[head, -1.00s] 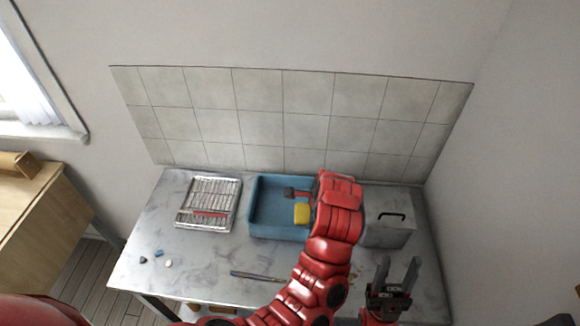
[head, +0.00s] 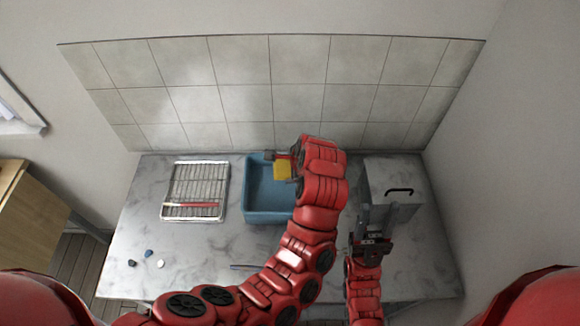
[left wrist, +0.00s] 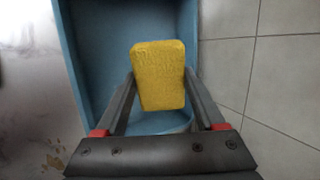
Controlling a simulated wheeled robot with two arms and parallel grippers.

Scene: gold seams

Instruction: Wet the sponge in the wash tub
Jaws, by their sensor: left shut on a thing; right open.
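The yellow sponge (head: 283,170) is held by my left gripper (head: 284,160), above the back part of the blue wash tub (head: 256,217). In the left wrist view the sponge (left wrist: 159,76) sits between the two shut fingers (left wrist: 160,85), with the tub (left wrist: 105,60) below and around it. I cannot tell how high the sponge is above the tub floor. My left arm hides the right part of the tub. My right gripper (head: 372,217) is open and empty, fingers upward, in front of the grey metal box.
A wire rack (head: 198,180) with a red-handled tool (head: 192,205) lies left of the tub. Small stones (head: 148,253) lie at the front left. A grey metal box (head: 393,185) with a dark handle stands at the right. A tiled wall (head: 270,95) rises behind the table.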

